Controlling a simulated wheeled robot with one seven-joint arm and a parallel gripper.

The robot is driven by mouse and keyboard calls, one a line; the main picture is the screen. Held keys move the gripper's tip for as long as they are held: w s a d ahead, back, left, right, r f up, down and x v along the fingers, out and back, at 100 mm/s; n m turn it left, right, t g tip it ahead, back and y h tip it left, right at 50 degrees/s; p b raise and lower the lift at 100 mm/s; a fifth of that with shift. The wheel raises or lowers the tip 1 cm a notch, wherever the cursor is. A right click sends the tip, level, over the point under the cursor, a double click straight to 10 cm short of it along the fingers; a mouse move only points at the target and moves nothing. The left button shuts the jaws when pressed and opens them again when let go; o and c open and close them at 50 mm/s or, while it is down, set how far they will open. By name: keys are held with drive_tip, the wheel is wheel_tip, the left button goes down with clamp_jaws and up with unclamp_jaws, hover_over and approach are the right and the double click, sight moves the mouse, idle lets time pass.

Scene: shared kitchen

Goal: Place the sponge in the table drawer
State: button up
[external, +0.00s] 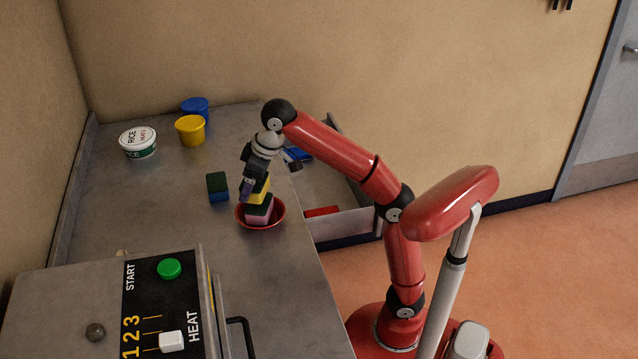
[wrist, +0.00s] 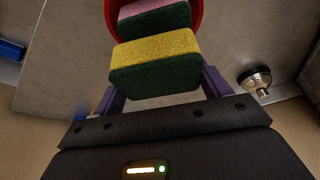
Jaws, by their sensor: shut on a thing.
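My gripper (external: 248,188) points down over a red bowl (external: 278,221) on the grey counter. It is shut on a yellow sponge (external: 260,186) with a dark green side. In the wrist view this yellow sponge (wrist: 155,55) sits between the purple fingers (wrist: 160,95). A pink sponge (external: 259,215) with a dark green top lies in the bowl under it; I cannot tell whether the two sponges touch. A blue sponge (external: 219,196) with a dark green top lies on the counter left of the bowl. The table drawer (external: 345,223) stands open at the counter's right side.
A red object (external: 322,211) and a blue object (external: 298,153) lie in the drawer. A white rice tub (external: 137,143), a yellow cup (external: 190,130) and a blue cup (external: 195,107) stand at the back left. A control box (external: 110,310) fills the front left.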

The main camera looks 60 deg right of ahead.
drive_tip(key=w+d+m, duration=0.1)
drive_tip(key=w+d, duration=0.1)
drive_tip(key=d, duration=0.4)
drive_tip(key=w+d+f+m+h, duration=0.1)
drive_tip(key=w+d+m, duration=0.1)
drive_tip(key=d, duration=0.4)
drive_tip(key=w+d+f+m+b, duration=0.1)
drive_tip(key=w+d, duration=0.1)
drive_tip(key=d, duration=0.4)
drive_tip(key=shift+w+d+f+m+h, duration=0.1)
drive_tip(key=shift+w+m+h, duration=0.2)
drive_tip(key=shift+h, duration=0.1)
drive_tip(key=s+d+f+m+h, duration=0.15)
drive_tip(key=d+m, duration=0.25)
drive_tip(key=d, duration=1.2)
drive_tip(key=b, duration=0.9)
hover_over(304, 184)
drive_tip(key=s, duration=0.1)
drive_tip(key=f, duration=1.5)
drive_tip(key=shift+s+a+f, duration=0.15)
drive_tip(key=shift+s+f, duration=0.05)
drive_tip(key=shift+f, duration=0.05)
drive_tip(key=shift+f+b, duration=0.65)
drive_tip(key=shift+f, duration=1.7)
drive_tip(key=shift+f, duration=0.15)
drive_tip(key=o, duration=1)
drive_tip(key=shift+c, duration=0.2)
